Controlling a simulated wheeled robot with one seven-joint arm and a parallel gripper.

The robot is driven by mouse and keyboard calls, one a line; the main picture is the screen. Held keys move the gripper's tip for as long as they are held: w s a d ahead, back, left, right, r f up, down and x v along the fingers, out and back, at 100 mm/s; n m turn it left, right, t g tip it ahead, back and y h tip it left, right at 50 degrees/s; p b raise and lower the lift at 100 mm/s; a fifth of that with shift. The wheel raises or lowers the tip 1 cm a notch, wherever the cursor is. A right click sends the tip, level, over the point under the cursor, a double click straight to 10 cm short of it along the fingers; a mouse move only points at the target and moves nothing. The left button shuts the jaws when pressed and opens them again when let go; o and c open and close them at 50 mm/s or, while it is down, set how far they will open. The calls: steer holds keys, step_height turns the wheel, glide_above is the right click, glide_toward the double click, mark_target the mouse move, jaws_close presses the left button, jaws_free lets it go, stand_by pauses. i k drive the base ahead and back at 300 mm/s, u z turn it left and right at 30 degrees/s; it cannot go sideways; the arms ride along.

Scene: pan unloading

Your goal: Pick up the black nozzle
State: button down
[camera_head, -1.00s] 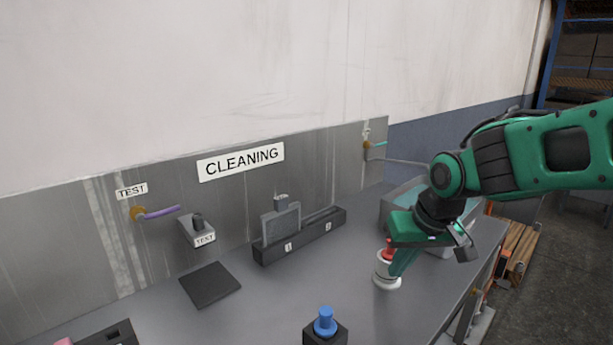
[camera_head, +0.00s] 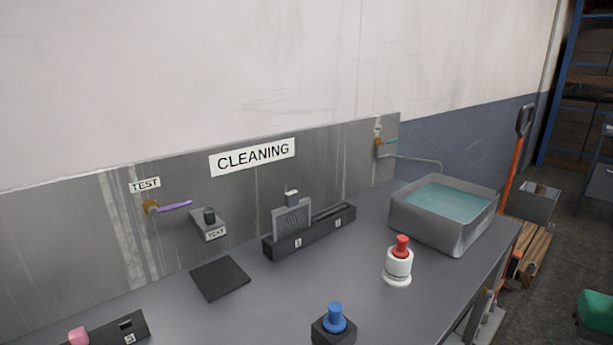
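I cannot pick out a black nozzle with certainty. A red nozzle (camera_head: 402,246) stands upright on a white round holder (camera_head: 397,272) on the table. A blue nozzle (camera_head: 334,318) stands upright in a black block at the front edge of the picture.
A dark square mat (camera_head: 220,278) lies on the grey table (camera_head: 270,300). A basin of water (camera_head: 445,225) stands at the right end. A purple hose piece (camera_head: 176,206) sticks out of the panel.

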mark_target(209, 215)
steer(key=u, duration=2.4)
steer(key=k, duration=1)
steer(key=z, duration=0.95)
steer(key=i, duration=0.7)
steer(key=z, duration=0.05)
